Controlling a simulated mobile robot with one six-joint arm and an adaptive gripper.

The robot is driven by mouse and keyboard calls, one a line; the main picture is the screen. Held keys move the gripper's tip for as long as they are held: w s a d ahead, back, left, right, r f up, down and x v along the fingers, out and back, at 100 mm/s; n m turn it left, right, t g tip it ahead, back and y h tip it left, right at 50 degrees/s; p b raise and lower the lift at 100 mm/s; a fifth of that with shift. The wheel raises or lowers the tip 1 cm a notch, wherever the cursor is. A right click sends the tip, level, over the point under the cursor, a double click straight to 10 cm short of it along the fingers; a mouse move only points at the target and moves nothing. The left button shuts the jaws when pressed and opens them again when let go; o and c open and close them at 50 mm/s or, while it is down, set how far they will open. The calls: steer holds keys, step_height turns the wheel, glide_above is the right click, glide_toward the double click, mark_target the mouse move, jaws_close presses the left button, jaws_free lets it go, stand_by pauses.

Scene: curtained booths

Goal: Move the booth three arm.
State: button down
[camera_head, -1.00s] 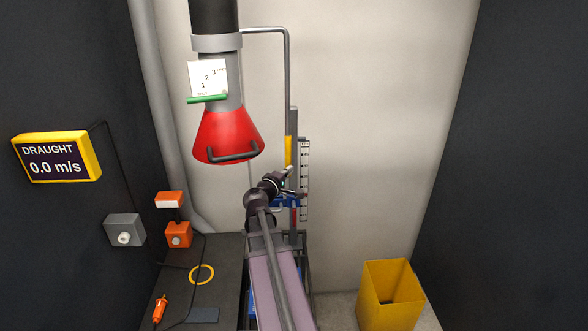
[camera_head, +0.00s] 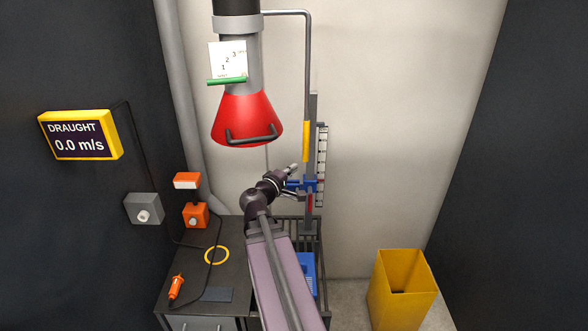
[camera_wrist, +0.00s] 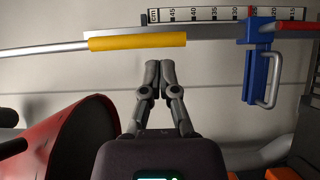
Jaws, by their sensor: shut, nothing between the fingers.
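The extraction arm has a red hood (camera_head: 247,117) with a dark handle bar (camera_head: 252,135) across its front, hanging from a duct at upper left. A bent metal rod (camera_head: 308,70) runs from its collar to a vertical rail with a yellow sleeve (camera_head: 306,142) and a blue slider (camera_head: 308,184). The wrist view shows the yellow sleeve (camera_wrist: 137,41), the blue slider with a loop handle (camera_wrist: 268,80) and part of the red hood (camera_wrist: 85,145). My gripper (camera_head: 293,168) is shut and empty. Its fingertips (camera_wrist: 160,68) appear just below the yellow sleeve there; contact is unclear.
A scale (camera_head: 321,165) stands beside the rail. A dial card (camera_head: 228,59) with a green lever (camera_head: 227,81) is above the hood. A draught display (camera_head: 80,135) reads 0.0 m/s. A dark bench (camera_head: 205,275) is lower left; a yellow bin (camera_head: 402,290) stands right.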

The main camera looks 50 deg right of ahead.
mark_target(303, 160)
steer(key=w+a+f+m+g+b, duration=0.1)
steer(key=w+a+f+g+b, duration=0.1)
steer(key=a, duration=0.4)
steer(key=shift+w+a+f+m+g+b, duration=0.15)
steer(key=shift+w+f+m+g+b, duration=0.25)
steer(key=shift+w, duration=0.65)
steer(key=d, duration=1.4)
steer(key=shift+w, duration=0.15)
